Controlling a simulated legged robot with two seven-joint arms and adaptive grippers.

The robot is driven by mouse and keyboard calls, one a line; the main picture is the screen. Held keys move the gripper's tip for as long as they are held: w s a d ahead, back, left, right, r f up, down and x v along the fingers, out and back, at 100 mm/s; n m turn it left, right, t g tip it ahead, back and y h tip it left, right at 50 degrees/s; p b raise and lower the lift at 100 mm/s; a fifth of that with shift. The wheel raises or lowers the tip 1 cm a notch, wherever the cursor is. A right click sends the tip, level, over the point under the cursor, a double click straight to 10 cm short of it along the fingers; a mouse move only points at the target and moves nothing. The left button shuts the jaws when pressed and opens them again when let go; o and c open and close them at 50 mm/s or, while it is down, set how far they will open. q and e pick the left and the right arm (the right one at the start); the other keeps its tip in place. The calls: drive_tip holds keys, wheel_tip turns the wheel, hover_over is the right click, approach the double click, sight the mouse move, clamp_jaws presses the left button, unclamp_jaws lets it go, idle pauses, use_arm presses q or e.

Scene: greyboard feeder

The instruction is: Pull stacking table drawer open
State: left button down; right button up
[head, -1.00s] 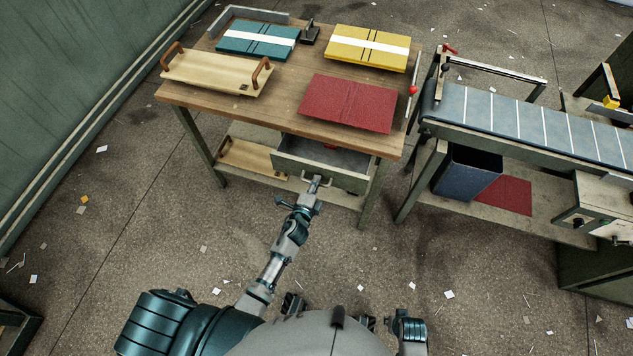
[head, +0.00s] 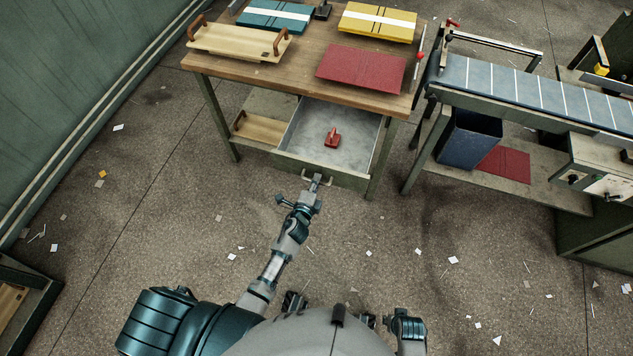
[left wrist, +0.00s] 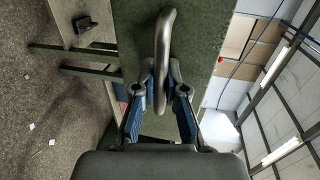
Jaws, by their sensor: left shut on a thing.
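The stacking table (head: 210,66) has a wooden top and green legs. Its drawer (head: 290,125) is pulled well out below the top and shows a pale interior with a red object (head: 332,138) in it. My left gripper (head: 316,181) is at the drawer's front, shut on the metal handle (head: 304,178). In the left wrist view the handle (left wrist: 165,40) runs between the fingers of the gripper (left wrist: 160,88), against the green drawer front (left wrist: 205,60). My right gripper does not show clearly in the head view.
On the tabletop are a wooden board with handles (head: 238,42), teal (head: 262,15), yellow (head: 375,25) and red (head: 362,68) boards. A conveyor (head: 530,88) and blue bin (head: 468,138) stand to the right. A crate (head: 30,285) is at lower left. The floor before the drawer is open, with paper scraps.

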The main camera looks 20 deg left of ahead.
use_arm(q)
drive_tip(key=shift+a+f, duration=0.2)
drive_tip(key=shift+a, duration=0.05)
drive_tip(key=c, duration=1.2)
unclamp_jaws()
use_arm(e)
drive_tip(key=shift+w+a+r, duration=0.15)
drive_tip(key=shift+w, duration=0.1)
use_arm(q)
drive_tip(key=shift+r, duration=0.1)
drive_tip(key=shift+s, duration=0.1)
drive_tip(key=s, duration=0.3)
drive_tip(key=s+r, duration=0.1)
drive_tip(key=s, duration=0.3)
drive_tip(key=s+r, duration=0.1)
drive_tip(key=s, duration=0.3)
drive_tip(key=shift+s+a+r, duration=0.1)
drive_tip(key=shift+s+a, duration=0.1)
drive_tip(key=shift+a, duration=0.05)
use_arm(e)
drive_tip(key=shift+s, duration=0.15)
